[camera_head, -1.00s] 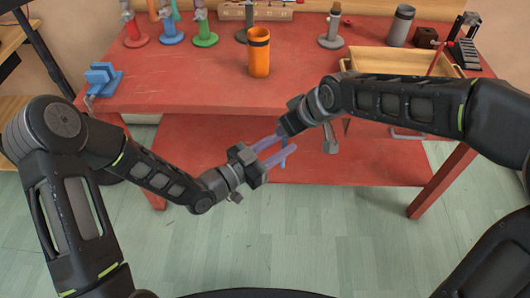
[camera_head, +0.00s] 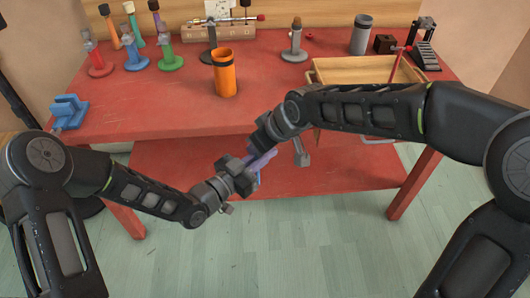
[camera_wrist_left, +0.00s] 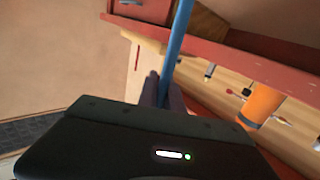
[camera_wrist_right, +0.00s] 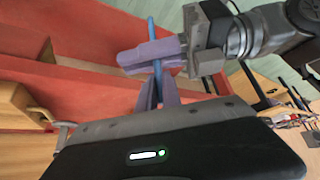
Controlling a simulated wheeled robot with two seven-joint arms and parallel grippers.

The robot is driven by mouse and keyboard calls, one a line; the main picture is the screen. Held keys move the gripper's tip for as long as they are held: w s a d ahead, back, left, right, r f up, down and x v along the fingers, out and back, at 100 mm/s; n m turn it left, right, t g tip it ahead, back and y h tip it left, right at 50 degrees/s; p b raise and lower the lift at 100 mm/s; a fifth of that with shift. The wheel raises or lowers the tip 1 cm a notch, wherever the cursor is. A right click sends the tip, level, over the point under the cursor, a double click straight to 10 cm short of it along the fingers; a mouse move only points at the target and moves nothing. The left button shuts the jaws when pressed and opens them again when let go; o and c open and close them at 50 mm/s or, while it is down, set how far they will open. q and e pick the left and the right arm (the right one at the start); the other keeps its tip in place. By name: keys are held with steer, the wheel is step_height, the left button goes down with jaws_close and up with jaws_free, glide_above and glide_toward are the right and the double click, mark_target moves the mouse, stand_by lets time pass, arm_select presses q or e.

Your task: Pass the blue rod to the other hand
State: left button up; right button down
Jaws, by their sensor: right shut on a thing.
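The blue rod (camera_wrist_right: 151,28) is thin and shows in the right wrist view between the fingers of both grippers. My right gripper (camera_head: 254,147) is shut on it. My left gripper (camera_head: 262,160) meets the right one in front of the table, with its purple fingers crossing the rod. In the left wrist view the rod (camera_wrist_left: 178,35) runs up from between the left fingers (camera_wrist_left: 163,92). The left fingers look close to the rod on both sides, but whether they press on it I cannot tell. Most of the rod is hidden in the head view.
The red table (camera_head: 160,115) stands behind both grippers, with a lower shelf. It holds an orange cup (camera_head: 224,75), a blue vise (camera_head: 68,112), a wooden tray (camera_head: 330,75) and several coloured stands. The grippers are in free space before its front edge.

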arm_select(q)
jaws_close()
arm_select(e)
steer(key=c, duration=1.5)
jaws_free()
steer(key=shift+o, duration=0.2)
steer(key=v, duration=1.2)
steer(key=shift+f, duration=0.1)
